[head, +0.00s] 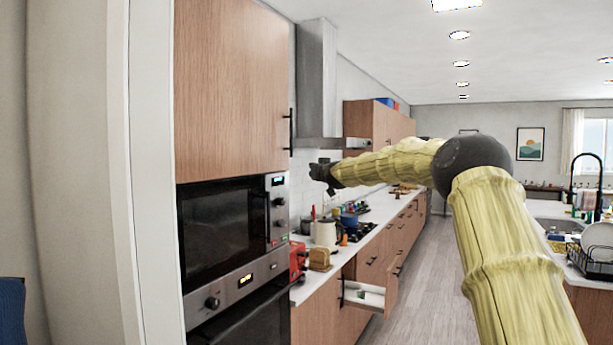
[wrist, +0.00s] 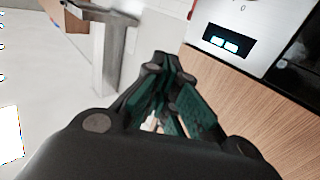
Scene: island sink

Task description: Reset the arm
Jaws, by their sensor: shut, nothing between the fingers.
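My arm, in a yellow cover, reaches from the lower right of the head view toward the range hood at centre. My gripper (head: 321,171) is at its far end, small and dark, held in the air in front of the hood and above the counter. In the wrist view my gripper (wrist: 165,75) shows close up, with its dark green fingers drawn together and nothing held. The fingers touch nothing that I can see.
A built-in oven and microwave (head: 225,228) stand at the left. A drawer (head: 368,296) is open below the counter with a kettle (head: 326,233) and a red toaster (head: 297,262). An island with a dish rack (head: 594,262) is at the right. The floor aisle (head: 424,285) is clear.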

